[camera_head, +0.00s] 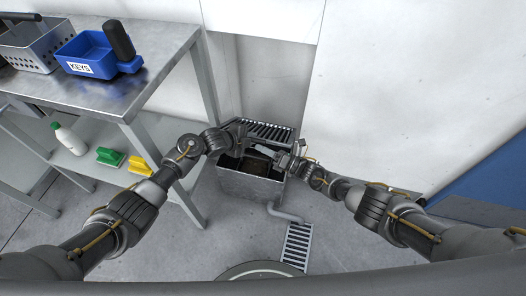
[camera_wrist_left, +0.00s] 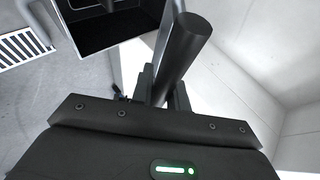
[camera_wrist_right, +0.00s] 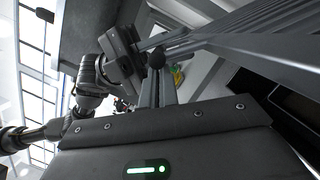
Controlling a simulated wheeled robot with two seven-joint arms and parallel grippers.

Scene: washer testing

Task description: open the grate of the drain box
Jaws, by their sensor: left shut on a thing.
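The grey metal drain box (camera_head: 250,184) stands on the floor against the wall, its dark inside showing. Its slatted grate (camera_head: 270,131) is raised at the back of the box; its slats also fill the upper right of the right wrist view (camera_wrist_right: 270,42). My left gripper (camera_head: 238,134) is at the grate's left side, shut on a dark round bar (camera_wrist_left: 186,48), which looks like the grate's handle. My right gripper (camera_head: 298,150) is at the right of the box, close to the grate. Its fingers (camera_wrist_right: 156,85) sit near a dark round knob; their gap is unclear.
A metal table (camera_head: 150,75) at the left holds a blue KEYS bin (camera_head: 88,55) and a grey basket (camera_head: 30,50). A floor drain (camera_head: 297,246) lies in front of the box.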

